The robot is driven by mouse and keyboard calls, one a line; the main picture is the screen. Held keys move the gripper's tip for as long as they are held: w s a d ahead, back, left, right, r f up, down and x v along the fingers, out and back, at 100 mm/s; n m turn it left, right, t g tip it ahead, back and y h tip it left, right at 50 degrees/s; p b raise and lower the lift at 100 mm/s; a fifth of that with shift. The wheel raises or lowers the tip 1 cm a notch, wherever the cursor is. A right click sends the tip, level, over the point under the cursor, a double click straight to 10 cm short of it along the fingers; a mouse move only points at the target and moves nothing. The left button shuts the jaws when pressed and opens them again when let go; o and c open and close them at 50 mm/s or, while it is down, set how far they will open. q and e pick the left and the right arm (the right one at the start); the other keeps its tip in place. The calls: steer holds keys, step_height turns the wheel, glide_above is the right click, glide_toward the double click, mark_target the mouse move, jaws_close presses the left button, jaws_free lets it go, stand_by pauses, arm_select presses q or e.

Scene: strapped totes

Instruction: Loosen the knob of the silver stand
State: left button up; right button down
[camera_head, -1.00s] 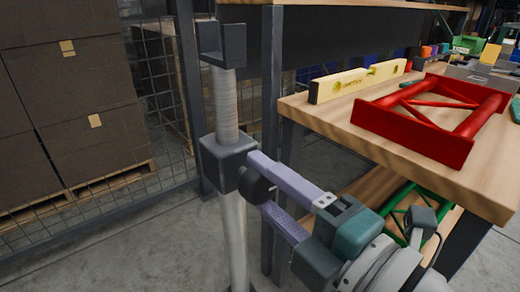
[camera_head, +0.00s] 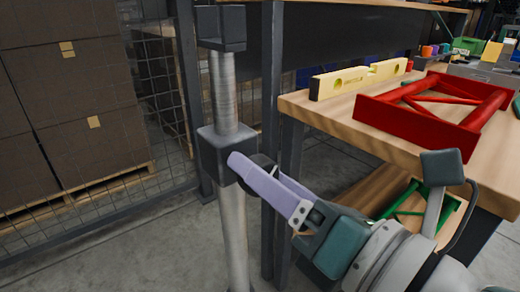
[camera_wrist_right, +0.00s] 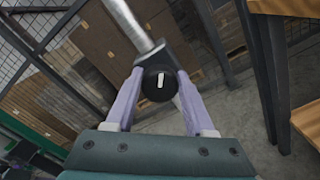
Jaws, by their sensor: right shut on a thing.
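The silver stand (camera_head: 233,235) is a metal post with a dark collar (camera_head: 222,148) and a dark forked top (camera_head: 221,30). Its black round knob (camera_wrist_right: 158,82), with a white mark pointing nearly upright in the right wrist view, sits on the collar's side. My right gripper (camera_head: 250,172) has its pale purple fingers on either side of the knob and is shut on it. In the head view the fingers hide most of the knob. The right gripper also shows in the right wrist view (camera_wrist_right: 158,90). My left gripper is not in view.
A wooden workbench (camera_head: 330,112) at the right carries a yellow level (camera_head: 358,79) and a red frame (camera_head: 430,115). A green frame (camera_head: 412,207) is on its lower shelf. Stacked boxes (camera_head: 70,110) stand behind mesh at left.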

steer(key=shift+n+b, duration=0.3)
steer(key=shift+n, duration=1.6)
steer(key=shift+c, duration=1.3)
jaws_free()
steer(key=shift+s, duration=0.1)
steer(key=b+v, duration=0.2)
steer(key=v, duration=0.7)
steer(key=shift+s+d, duration=0.2)
steer(key=shift+s, duration=0.15)
steer(key=shift+r, duration=0.1)
